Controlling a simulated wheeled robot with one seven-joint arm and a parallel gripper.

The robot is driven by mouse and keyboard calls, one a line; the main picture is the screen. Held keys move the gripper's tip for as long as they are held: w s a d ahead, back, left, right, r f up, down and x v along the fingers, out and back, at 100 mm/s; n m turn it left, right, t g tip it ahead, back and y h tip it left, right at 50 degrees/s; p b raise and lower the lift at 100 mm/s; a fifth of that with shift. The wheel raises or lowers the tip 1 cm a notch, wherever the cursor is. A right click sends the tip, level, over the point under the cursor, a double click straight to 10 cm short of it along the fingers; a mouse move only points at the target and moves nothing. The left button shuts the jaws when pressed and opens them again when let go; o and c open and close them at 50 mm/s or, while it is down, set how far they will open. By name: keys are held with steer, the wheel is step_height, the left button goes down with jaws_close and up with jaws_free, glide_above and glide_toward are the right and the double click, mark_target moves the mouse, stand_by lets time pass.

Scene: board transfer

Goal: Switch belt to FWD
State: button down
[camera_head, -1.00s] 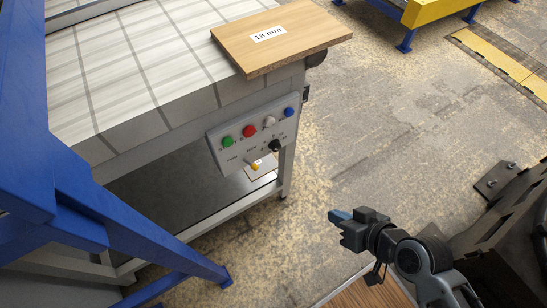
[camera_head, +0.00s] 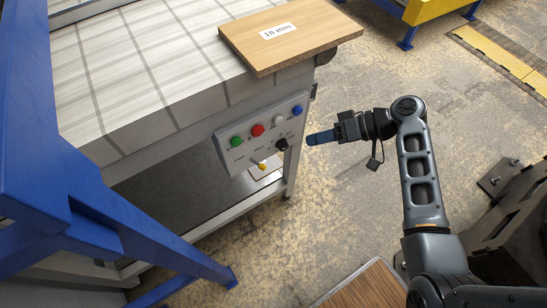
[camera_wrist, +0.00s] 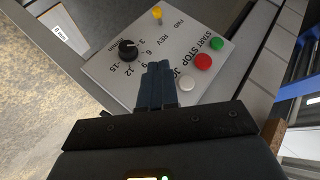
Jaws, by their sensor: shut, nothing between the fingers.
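The control panel (camera_head: 226,145) is a light grey plate on the front corner of the conveyor. Its belt switch, a small lever with a yellow tip (camera_head: 262,166), sits at the lower edge; it also shows in the wrist view (camera_wrist: 157,13) near labels reading FWD and REV. I cannot tell which side it is set to. A black speed knob (camera_wrist: 128,50) is beside it. My gripper (camera_head: 311,138) has blue fingers, shut and empty, just right of the panel. In the wrist view the shut fingers (camera_wrist: 158,70) overlap the panel between knob and buttons; contact cannot be told.
Green START (camera_wrist: 216,44), red STOP (camera_wrist: 203,62) and white JOG (camera_wrist: 187,82) buttons are close by, with a blue button (camera_head: 297,110) at the panel's right end. A wooden board (camera_head: 290,45) labelled 18 mm lies above. A blue frame (camera_head: 75,210) stands left.

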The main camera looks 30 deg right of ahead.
steer(key=shift+w, duration=0.1)
stand_by(0.3)
glide_toward(257, 164)
steer(key=w, duration=0.3)
steer(key=shift+w+a+r, duration=0.1)
steer(key=a+f, duration=0.2)
steer(key=f, duration=0.1)
steer(key=shift+s+a, duration=0.35)
steer(key=shift+s, duration=0.05)
steer(key=shift+a+r, duration=0.1)
steer(key=shift+s+a+m+t+h+p, duration=0.1)
steer(key=shift+s+m+t+h+p, duration=0.1)
steer(key=shift+m+t+h+p, duration=0.15)
